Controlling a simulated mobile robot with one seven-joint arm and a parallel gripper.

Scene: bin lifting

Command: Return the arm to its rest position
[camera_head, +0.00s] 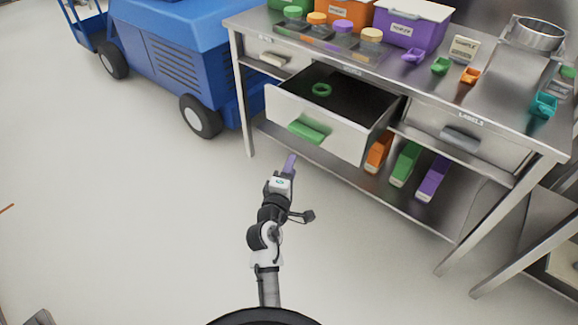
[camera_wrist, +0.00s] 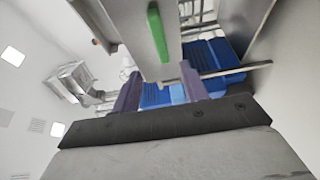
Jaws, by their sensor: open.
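My gripper (camera_head: 290,163) is at the end of my outstretched arm, in front of and below the open drawer (camera_head: 312,117) in the head view. In the wrist view its two purple fingers (camera_wrist: 157,92) stand apart with nothing between them. The drawer is pulled out of the steel workbench (camera_head: 480,100). It has a green handle (camera_head: 307,132) on its front and a green ring (camera_head: 321,90) inside. The green handle also shows in the wrist view (camera_wrist: 158,32), above the fingers. The gripper appears apart from the handle.
The workbench carries coloured bins, including a purple one (camera_head: 410,25), lidded jars, scoops and a metal bowl (camera_head: 538,34). Orange, green and purple items (camera_head: 405,163) stand on its lower shelf. A blue wheeled machine (camera_head: 178,60) is at the upper left. The floor left of my arm is clear.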

